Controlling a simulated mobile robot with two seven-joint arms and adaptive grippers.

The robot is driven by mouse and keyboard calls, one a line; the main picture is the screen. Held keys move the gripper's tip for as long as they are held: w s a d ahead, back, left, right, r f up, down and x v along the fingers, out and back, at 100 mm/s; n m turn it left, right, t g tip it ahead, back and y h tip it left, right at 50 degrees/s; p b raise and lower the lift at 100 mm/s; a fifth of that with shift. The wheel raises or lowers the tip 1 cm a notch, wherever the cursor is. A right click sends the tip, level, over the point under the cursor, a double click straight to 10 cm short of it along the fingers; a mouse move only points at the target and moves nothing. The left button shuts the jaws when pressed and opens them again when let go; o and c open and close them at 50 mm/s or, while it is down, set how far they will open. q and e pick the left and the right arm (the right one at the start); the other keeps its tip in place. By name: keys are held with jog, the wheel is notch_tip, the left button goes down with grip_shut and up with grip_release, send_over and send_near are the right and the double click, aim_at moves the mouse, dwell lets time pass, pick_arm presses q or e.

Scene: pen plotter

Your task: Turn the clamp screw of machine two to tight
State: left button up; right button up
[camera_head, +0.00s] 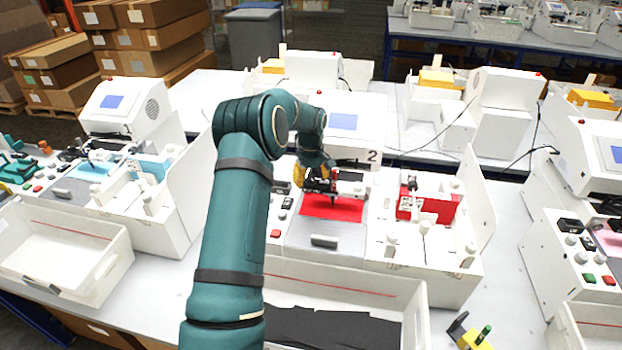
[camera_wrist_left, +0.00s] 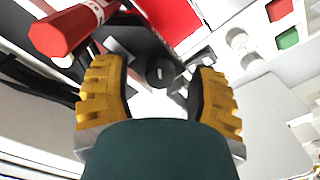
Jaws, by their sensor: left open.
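Machine two (camera_head: 345,120) stands in the middle, marked with a "2" on its white body. Its black pen carriage (camera_head: 347,188) is above a red sheet (camera_head: 332,208). My left gripper (camera_head: 310,178) is at the left end of that carriage. In the left wrist view my gripper (camera_wrist_left: 158,88) is open, its yellow fingers on either side of a small black round screw head (camera_wrist_left: 160,73) with a pale slot mark. This looks like the clamp screw. I cannot tell whether the fingers touch it. A red six-sided pen end (camera_wrist_left: 62,35) lies just outside the left finger.
Red and green buttons (camera_wrist_left: 287,38) show beside the gripper. An open white bin (camera_head: 345,284) with dark sheets is in front of machine two. A white side unit with a red holder (camera_head: 440,207) stands to its right. Other plotters flank it on both sides.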

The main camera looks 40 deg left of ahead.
pick_arm(q)
jog(key=shift+f, duration=0.25)
grip_shut()
